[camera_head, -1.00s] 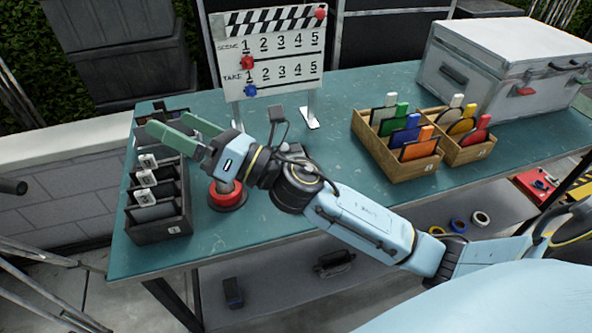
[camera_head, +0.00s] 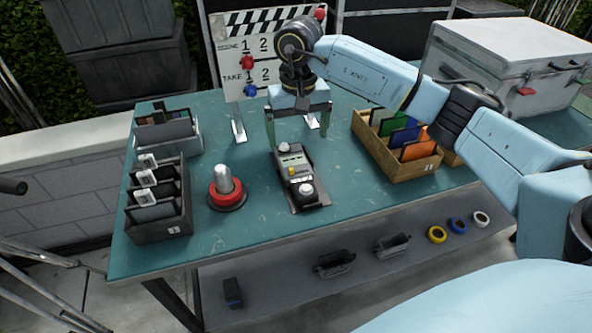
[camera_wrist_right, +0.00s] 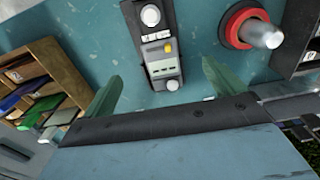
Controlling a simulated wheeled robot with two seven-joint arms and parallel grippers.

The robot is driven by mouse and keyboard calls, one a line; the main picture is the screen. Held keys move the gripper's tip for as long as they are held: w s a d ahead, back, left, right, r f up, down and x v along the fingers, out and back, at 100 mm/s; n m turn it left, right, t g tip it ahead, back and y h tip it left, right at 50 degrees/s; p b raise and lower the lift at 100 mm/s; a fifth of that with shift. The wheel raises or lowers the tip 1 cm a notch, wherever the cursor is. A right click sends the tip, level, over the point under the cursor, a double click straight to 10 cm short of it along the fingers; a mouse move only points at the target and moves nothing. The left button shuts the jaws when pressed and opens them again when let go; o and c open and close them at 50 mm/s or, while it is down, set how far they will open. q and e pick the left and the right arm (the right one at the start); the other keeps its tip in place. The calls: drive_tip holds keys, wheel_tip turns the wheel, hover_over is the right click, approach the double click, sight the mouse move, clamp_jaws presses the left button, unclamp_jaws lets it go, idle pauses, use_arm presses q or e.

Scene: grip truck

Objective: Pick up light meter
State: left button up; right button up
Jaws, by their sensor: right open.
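The light meter, a grey and black device with a yellow button and a white dome (camera_head: 295,172), lies on the teal table and also shows in the right wrist view (camera_wrist_right: 158,50). My right gripper (camera_head: 297,138) points down above the table, just behind the far end of the meter. Its two green fingers are spread wide and nothing is between them. My left gripper does not show.
A red-based lamp with a silver dome (camera_head: 228,196) stands left of the meter. A dark divided box (camera_head: 160,226) is at the left edge. A wooden card box (camera_head: 400,168) is to the right. A clapperboard (camera_head: 240,88) stands behind my gripper.

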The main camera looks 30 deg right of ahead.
sight(299, 175)
wheel_tip(299, 175, down, 13)
drive_tip(key=shift+s+d, duration=0.1)
drive_tip(key=shift+d, duration=0.05)
drive_tip(key=c, duration=1.3)
wheel_tip(299, 175, up, 10)
drive_tip(key=s+a+n, duration=0.1)
drive_tip(key=s+a, duration=0.1)
drive_tip(key=a, duration=0.1)
drive_tip(key=s+a+r+n, duration=0.1)
drive_tip(key=s+a, duration=0.1)
drive_tip(key=a, duration=0.1)
drive_tip(key=s+a+n, duration=0.1)
drive_tip(key=s+a, duration=0.2)
drive_tip(key=shift+a+r, duration=0.15)
drive_tip(key=shift+r, duration=0.25)
